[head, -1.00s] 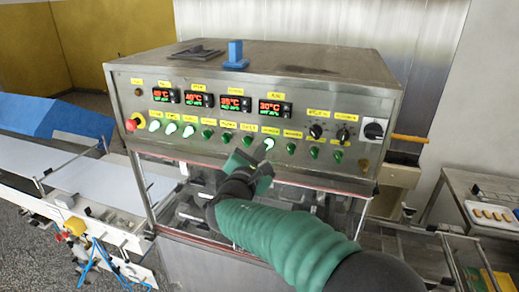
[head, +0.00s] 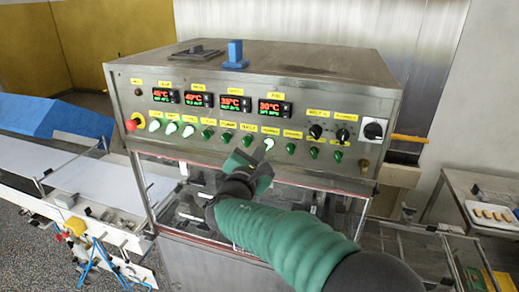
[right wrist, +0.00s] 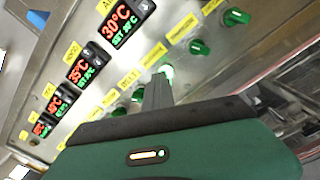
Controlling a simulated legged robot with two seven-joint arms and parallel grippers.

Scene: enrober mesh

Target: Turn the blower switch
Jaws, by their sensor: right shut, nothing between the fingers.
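The control panel (head: 240,112) on the steel machine carries a row of green switches under yellow labels. The label lettering is too small for me to tell which switch is the blower. My right gripper (head: 262,150) is shut and empty, with its tips at a lit switch (head: 269,143) right of the row's middle. In the right wrist view the closed fingers (right wrist: 157,88) point at this glowing switch (right wrist: 166,71); I cannot tell whether they touch it. An unlit switch (head: 291,148) sits just right of it. My left gripper is out of view.
Three switches at the left end glow, including one (head: 154,125) beside the red stop button (head: 131,124). Several temperature displays (head: 270,107) sit above the row. Black knobs (head: 316,131) and a larger rotary switch (head: 374,130) are at the right. A tray (head: 490,214) stands far right.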

